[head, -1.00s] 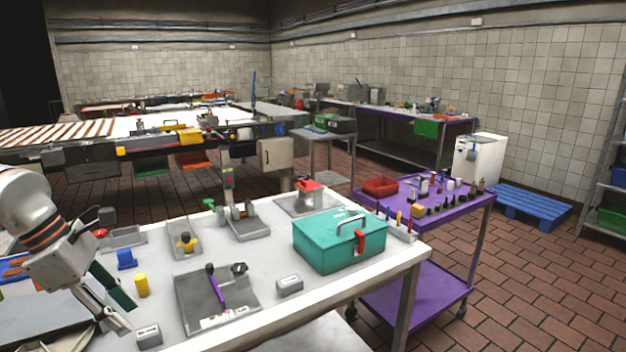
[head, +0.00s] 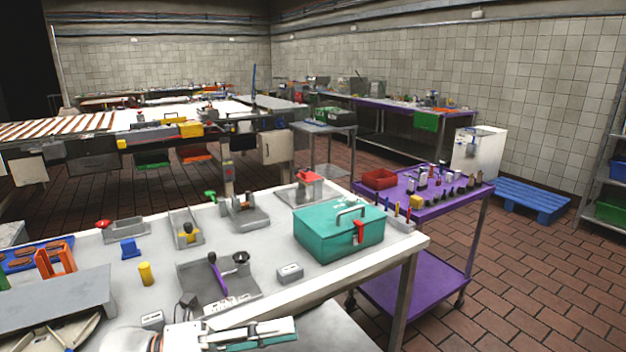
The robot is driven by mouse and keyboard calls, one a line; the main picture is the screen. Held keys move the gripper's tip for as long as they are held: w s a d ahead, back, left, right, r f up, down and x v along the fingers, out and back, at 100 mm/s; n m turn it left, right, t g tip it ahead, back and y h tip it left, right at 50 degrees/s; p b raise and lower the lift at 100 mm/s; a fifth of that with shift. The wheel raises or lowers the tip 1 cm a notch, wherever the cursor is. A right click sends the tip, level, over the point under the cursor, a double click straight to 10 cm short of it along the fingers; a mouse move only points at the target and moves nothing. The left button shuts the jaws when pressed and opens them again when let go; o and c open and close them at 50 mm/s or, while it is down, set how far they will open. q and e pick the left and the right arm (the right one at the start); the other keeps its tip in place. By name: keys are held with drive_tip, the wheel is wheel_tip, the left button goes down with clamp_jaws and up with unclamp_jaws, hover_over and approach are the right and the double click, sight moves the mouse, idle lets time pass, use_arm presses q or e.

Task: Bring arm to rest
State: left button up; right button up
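My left gripper (head: 292,330) is low at the front edge of the white table (head: 330,292), with its arm coming in from the bottom left. It points right, with pale and teal finger parts, and is seen nearly edge-on, so the gap between the fingers cannot be judged. I see nothing held in it. My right gripper is not in view.
On the table are a teal toolbox (head: 338,232), a grey tray with a purple-handled tool (head: 216,277), a yellow cylinder (head: 146,273) and a small grey block (head: 290,272). A purple cart (head: 415,285) stands to the right.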

use_arm(q)
drive_tip(key=w+a+f+n+t+y, duration=0.2)
drive_tip(key=a+f+n+t+y, duration=0.2)
drive_tip(key=f+n+t, duration=0.55)
drive_tip(key=w+a+f+n+t+y, duration=0.25)
drive_tip(key=f+n+t+y, duration=0.2)
drive_tip(key=n, duration=0.95)
drive_tip(key=s+a+f+n+g+y, duration=0.3)
drive_tip(key=s+f+n, duration=0.3)
drive_tip(key=f, duration=0.5)
drive_tip(key=s+a+f+n+g+y, duration=0.3)
drive_tip(key=s+a+f+n+y, duration=0.2)
drive_tip(key=s+f, duration=0.5)
wheel_tip(320, 180, down, 2)
drive_tip(key=shift+f+n, duration=0.25)
drive_tip(key=shift+n, duration=0.4)
